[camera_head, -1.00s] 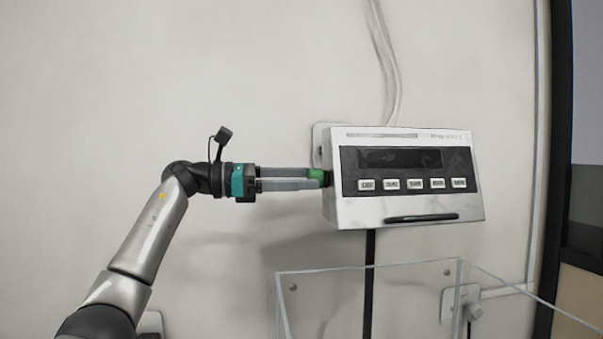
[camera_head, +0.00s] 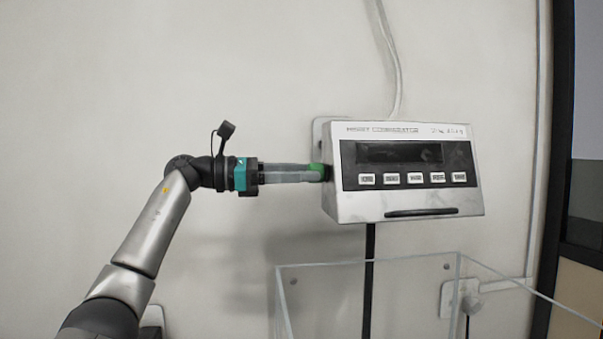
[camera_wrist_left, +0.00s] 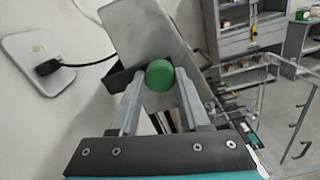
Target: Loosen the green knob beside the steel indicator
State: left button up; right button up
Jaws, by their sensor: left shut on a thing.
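The steel indicator (camera_head: 405,200) is mounted on the wall, with a dark display and a row of buttons on its front. The green knob (camera_head: 317,168) is on its left side, and only part of it shows in the head view. In the left wrist view the round green knob (camera_wrist_left: 159,75) sits between the fingertips. My left gripper (camera_head: 318,173) reaches in from the left and is shut on the knob; its fingers also show in the left wrist view (camera_wrist_left: 159,82). My right gripper is not in view.
A clear open-topped box (camera_head: 368,264) stands below the indicator. A cable (camera_head: 391,60) runs up the wall above it, and a dark post (camera_head: 369,270) runs down below.

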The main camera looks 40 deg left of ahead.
pick_arm(q)
jog(key=shift+n, duration=0.3)
grip_shut()
jog(key=n+p, duration=0.4)
jog(key=n, duration=0.9)
jog(key=n+p, duration=0.5)
jog(key=n, duration=0.9)
jog(key=shift+w+a+f, duration=0.1)
jog(key=shift+f, duration=0.05)
jog(key=shift+n+p, duration=0.35)
jog(key=shift+n, duration=0.05)
jog(key=o, duration=1.2)
grip_release()
